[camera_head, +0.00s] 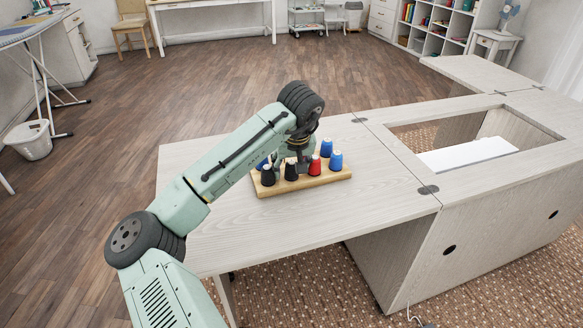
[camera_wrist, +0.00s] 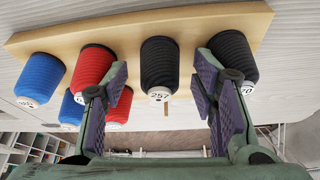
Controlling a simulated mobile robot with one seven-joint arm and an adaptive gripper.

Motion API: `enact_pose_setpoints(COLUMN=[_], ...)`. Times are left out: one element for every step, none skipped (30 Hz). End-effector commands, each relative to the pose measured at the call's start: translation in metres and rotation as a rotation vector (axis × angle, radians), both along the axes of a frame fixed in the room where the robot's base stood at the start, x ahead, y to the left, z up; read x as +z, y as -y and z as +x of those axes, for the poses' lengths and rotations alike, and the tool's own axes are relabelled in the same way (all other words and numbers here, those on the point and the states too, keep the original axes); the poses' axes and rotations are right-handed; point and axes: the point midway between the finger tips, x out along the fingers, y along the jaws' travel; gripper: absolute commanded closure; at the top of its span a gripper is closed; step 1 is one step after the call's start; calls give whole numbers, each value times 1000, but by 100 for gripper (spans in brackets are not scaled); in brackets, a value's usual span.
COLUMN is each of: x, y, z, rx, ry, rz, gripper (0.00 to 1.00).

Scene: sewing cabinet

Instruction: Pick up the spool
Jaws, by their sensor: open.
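Thread spools stand on a wooden board. The front row in the head view holds a black spool (camera_head: 267,176), another black spool (camera_head: 291,171), a red spool (camera_head: 314,166) and a blue spool (camera_head: 336,161). My gripper (camera_wrist: 162,68) is open. In the wrist view the black spool marked 257 (camera_wrist: 160,62) shows between its fingers, with no finger visibly closed on it. The right finger partly overlaps the other black spool (camera_wrist: 236,58); the left finger partly hides the red spools. In the head view my arm and gripper hide part of the board's back row.
The wooden board (camera_head: 328,180) rests on the pale sewing cabinet top (camera_head: 235,215). Another blue spool (camera_head: 327,147) stands in the back row. A bare peg (camera_wrist: 167,108) shows behind the 257 spool. The top is clear around the board; a recessed opening (camera_head: 470,150) lies to the right.

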Motion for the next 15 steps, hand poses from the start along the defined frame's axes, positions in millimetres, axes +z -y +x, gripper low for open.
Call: enact_pose_setpoints(x=[-2, -2, -3, -3, -3, -3, -2, -2, -2, -2, -2, -2, -2, -2, -2], y=[0, 0, 0, 0, 0, 0, 0, 0, 0, 0, 0, 0, 0, 0, 0], z=[1, 1, 1, 1, 1, 1, 1, 1, 1, 1, 1, 1, 1, 1, 1], rx=[0, 0, 0, 0, 0, 0, 0, 0, 0, 0, 0, 0, 0, 0, 0], ry=[0, 1, 1, 1, 1, 1, 1, 1, 1, 1, 1, 1, 1, 1, 1], rz=[0, 0, 0, -1, -1, -1, -1, -1, 0, -1, -1, -1, -1, -1, -1], gripper=[47, 47, 47, 47, 47, 47, 47, 49, 51, 53, 55, 58, 60, 62, 65])
